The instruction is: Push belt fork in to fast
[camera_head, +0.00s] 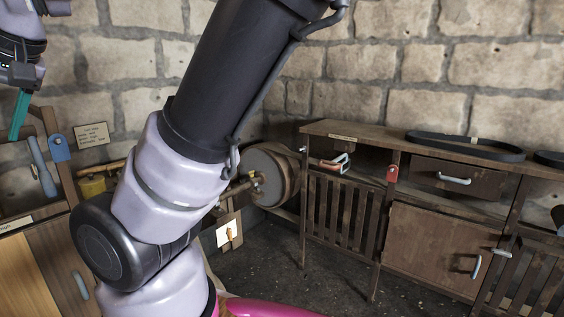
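A round grey and brown pulley or drum (272,175) stands in the middle, beside the left end of the wooden bench. A shaft with brass-yellow fittings (243,184) meets its face. I cannot pick out the belt fork for sure; a rod with a reddish part and a pale blue handle (336,163) sticks out at the bench's left end. My gripper (18,116) is at the upper left edge, with one teal finger hanging down, partly cut off, far from the pulley. Its opening does not show. My large lilac and black arm hides much of the middle left.
The wooden bench (350,131) fills the right, with a black belt (464,146) on top, a drawer (457,178) and a door (434,248). A red padlock-like tag (392,174) hangs on its front. A wooden cabinet (38,262) with a blue tag (60,148) stands left.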

